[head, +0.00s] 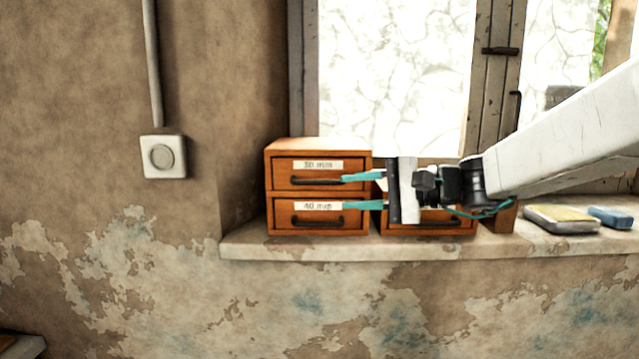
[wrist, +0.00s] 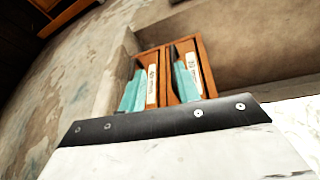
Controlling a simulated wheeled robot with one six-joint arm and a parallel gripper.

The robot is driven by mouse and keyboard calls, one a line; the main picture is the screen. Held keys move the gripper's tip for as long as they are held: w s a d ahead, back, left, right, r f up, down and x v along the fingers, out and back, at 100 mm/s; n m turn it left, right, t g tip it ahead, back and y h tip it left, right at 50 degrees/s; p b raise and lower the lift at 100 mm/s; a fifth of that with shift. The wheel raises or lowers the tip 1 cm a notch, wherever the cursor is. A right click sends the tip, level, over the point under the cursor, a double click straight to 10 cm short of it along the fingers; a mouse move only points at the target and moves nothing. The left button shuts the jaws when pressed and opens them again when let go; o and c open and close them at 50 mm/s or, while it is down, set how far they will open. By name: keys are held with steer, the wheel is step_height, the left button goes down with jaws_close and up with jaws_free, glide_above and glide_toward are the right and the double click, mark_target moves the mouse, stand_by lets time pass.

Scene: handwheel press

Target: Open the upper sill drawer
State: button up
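The upper sill drawer (head: 285,171), in an orange-brown wooden box with a white label and dark bar handle, looks closed in the head view. The lower drawer (head: 284,212) sits beneath it, also closed. In the wrist view, turned sideways, the upper drawer (wrist: 204,62) is on the right and the lower drawer (wrist: 162,75) on the left. My gripper (head: 343,191) is open, its two teal fingers spread one above the other. They point left at the right part of the drawer fronts. I cannot tell whether they touch.
A second, lower drawer box (head: 460,229) stands to the right, partly behind my gripper. Farther right on the sill (head: 300,248) lie a yellow-topped block (head: 560,217) and a blue block (head: 610,216). The window (head: 395,75) is behind. A wall switch (head: 162,157) is at left.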

mark_target(326, 183)
steer(key=shift+w+r+m+t, duration=0.2)
steer(key=shift+w+t, duration=0.1)
steer(key=shift+w, duration=0.3)
steer(key=shift+w+r+m+t, duration=0.1)
steer(key=shift+w+m+t, duration=0.15)
steer(key=shift+w, duration=0.35)
steer(key=x, duration=0.7)
steer(key=shift+a+r, duration=0.15)
steer(key=shift+a, duration=0.15)
jaws_close()
